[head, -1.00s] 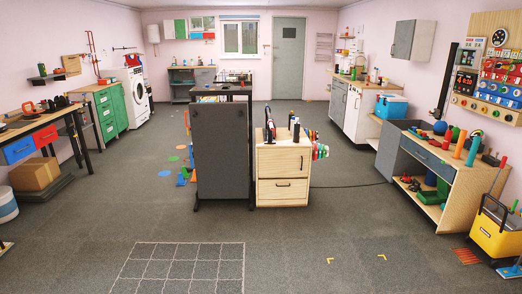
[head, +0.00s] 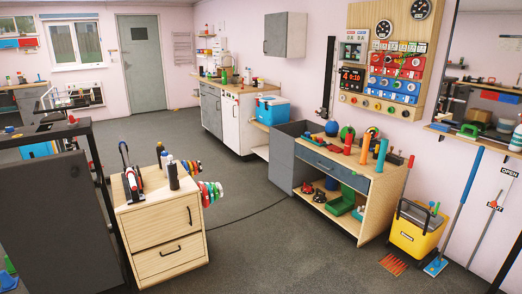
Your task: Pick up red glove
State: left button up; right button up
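I cannot make out a red glove for certain in the head view. Small red items (head: 307,187) lie on the lower shelf of the wooden workbench at the right, too small to identify. A red upright cylinder (head: 348,144) stands on that workbench's top. Neither of my grippers shows in the view.
The wooden workbench (head: 385,203) holds balls and coloured cylinders. A yellow bucket (head: 416,229) and a blue broom (head: 462,203) stand right of it. A wooden drawer cabinet (head: 157,228) and a dark panel (head: 55,230) stand at left. Grey floor (head: 285,255) between is clear.

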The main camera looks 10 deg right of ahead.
aim_at(332, 147)
jog(key=i+l+z, duration=0.25)
jog(key=i+z, duration=0.7)
jog(key=i+j+z, duration=0.2)
jog(key=i+z, duration=0.25)
jog(key=i, duration=0.2)
jog(key=i+l+u, duration=0.2)
jog(key=i+u, duration=0.2)
jog(key=i, duration=0.25)
jog(key=i+l+u, duration=0.4)
jog(key=i, duration=0.2)
jog(key=i+l+u, duration=0.4)
jog(key=i+l, duration=0.1)
jog(key=i, duration=0.05)
